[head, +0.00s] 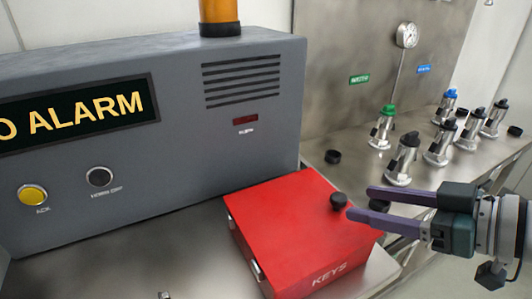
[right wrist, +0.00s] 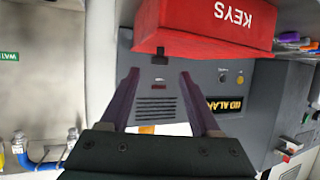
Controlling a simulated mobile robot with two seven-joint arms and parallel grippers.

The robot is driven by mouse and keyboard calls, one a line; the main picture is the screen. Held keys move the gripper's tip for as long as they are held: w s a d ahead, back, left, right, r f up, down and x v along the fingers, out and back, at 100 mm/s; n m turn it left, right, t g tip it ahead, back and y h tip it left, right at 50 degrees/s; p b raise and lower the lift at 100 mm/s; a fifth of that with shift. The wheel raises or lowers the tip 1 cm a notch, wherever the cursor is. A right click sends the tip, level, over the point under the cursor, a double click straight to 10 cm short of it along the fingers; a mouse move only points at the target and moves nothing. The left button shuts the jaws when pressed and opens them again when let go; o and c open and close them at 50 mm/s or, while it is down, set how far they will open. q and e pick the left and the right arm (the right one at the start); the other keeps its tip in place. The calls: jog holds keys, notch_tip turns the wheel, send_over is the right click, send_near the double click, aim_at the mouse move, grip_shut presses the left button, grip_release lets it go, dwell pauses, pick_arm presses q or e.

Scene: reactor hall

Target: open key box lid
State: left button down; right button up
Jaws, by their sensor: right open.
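The red key box (head: 290,225), marked KEYS, sits on the metal counter with its lid down. A small black knob (head: 338,201) stands on the lid near its right edge. In the right wrist view the box (right wrist: 205,25) appears upside down, and its knob (right wrist: 160,56) shows just beyond the fingertips, about centred between them. My right gripper (head: 359,202) is open and empty, its two purple fingers pointing left at the knob. The fingertips look close to the knob, but I cannot tell whether they touch it. My left gripper is not in view.
A grey alarm console (head: 150,130) stands behind and left of the box. Several metal valves with coloured caps stand on the counter at the right, near a gauge (head: 407,36). A black round cap (head: 333,157) lies behind the box. Bare counter (head: 190,250) lies left of it.

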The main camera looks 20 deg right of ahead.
aim_at(342, 198)
jog(key=shift+b+x, duration=0.45)
jog(key=shift+x, duration=2.5)
jog(key=shift+c, duration=0.2)
grip_shut()
